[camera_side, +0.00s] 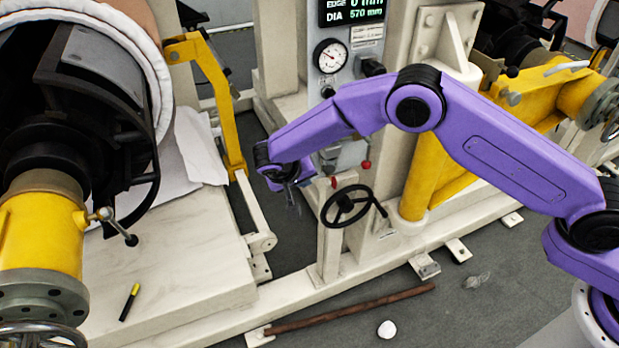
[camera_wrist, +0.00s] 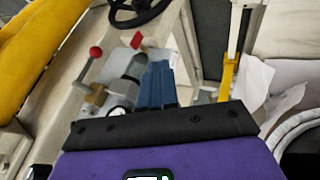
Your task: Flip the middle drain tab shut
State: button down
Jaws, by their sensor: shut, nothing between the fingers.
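My gripper (camera_side: 290,183) is shut and empty, hanging in front of the pale machine frame. In the wrist view its blue-grey fingers (camera_wrist: 158,68) lie together. Beside it sits a small grey metal fitting with a red ball knob (camera_side: 366,164) and a small red tab (camera_side: 333,182). In the wrist view the red tab (camera_wrist: 136,40) is just beyond and left of the fingertips, and the red ball knob (camera_wrist: 95,51) is farther left. The fingers look apart from both. I cannot tell which part is the middle drain tab, and the fingers partly cover the fitting.
A black handwheel (camera_side: 347,205) stands just right of my gripper. A yellow bracket arm (camera_side: 218,100) rises to its left. A dial gauge (camera_side: 330,56) is above. A brown rod (camera_side: 350,311) and a white lump (camera_side: 387,329) lie on the open grey floor.

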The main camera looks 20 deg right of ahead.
aim_at(336, 180)
jog(key=w+d+f, duration=0.3)
jog(key=d+f, duration=0.3)
jog(key=d, duration=0.2)
jog(key=shift+f, duration=0.25)
jog(key=shift+d+r+m+y, duration=0.15)
jog(key=shift+y, duration=0.45)
jog(key=shift+d+r+m+y, duration=0.15)
jog(key=shift+y, duration=0.45)
jog(key=shift+d+r+m+y, duration=0.15)
jog(key=shift+d+y, duration=0.2)
jog(key=shift+y, duration=0.3)
jog(key=shift+d+m+y, duration=0.15)
jog(key=shift+d+y, duration=0.15)
jog(key=shift+y, duration=0.35)
dwell(0.9)
jog(key=shift+w+d+y, duration=0.1)
jog(key=shift+d+y, duration=0.05)
jog(key=shift+y, duration=0.25)
jog(key=shift+w+d+r+y, duration=0.1)
jog(key=shift+w+d+y, duration=0.15)
jog(key=shift+y, duration=0.55)
jog(key=shift+s+d+m+y, duration=0.1)
jog(key=shift+m+y, duration=0.3)
jog(key=shift+y, duration=0.1)
jog(key=shift+s+y, duration=0.2)
jog(key=shift+y, duration=0.2)
